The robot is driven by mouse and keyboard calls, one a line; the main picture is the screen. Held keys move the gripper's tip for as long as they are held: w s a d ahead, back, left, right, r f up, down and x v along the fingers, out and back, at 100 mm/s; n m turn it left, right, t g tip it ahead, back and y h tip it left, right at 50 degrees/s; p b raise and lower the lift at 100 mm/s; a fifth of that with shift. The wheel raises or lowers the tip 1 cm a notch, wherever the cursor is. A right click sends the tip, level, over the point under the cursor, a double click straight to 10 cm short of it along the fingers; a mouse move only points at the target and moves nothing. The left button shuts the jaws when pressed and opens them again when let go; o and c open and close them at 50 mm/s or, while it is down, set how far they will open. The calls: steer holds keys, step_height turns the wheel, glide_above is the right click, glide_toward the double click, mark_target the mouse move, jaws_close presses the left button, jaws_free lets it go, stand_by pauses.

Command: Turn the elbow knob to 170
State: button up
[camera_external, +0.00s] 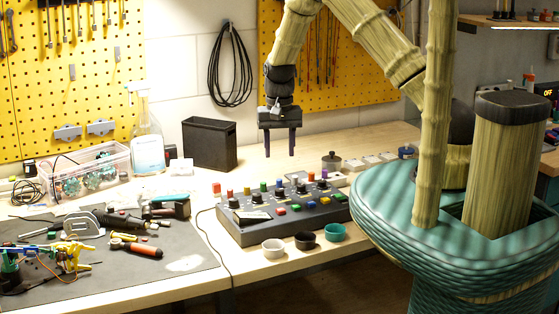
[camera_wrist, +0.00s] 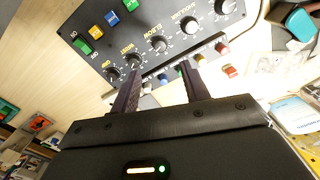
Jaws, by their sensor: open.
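The servo control box (camera_external: 290,231) sits on the bench, dark grey with black knobs, coloured buttons and sliders. My gripper (camera_external: 280,156) hangs above the back of the box, fingers pointing down, open and empty. In the wrist view my gripper's fingertips (camera_wrist: 160,69) are apart, below the elbow knob in the picture, and touch no knob.
Three small cups, including a teal one (camera_external: 335,232), stand before the box. A black bin (camera_external: 208,145) and a spray bottle (camera_external: 146,140) stand behind left. A dark mat (camera_external: 110,285) with tools lies left. A cable runs from the box's left side.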

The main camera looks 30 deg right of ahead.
mark_target(279, 190)
step_height(279, 190, down, 11)
steer(key=p, duration=0.3)
steer(key=shift+f, duration=0.15)
steer(key=c, duration=1)
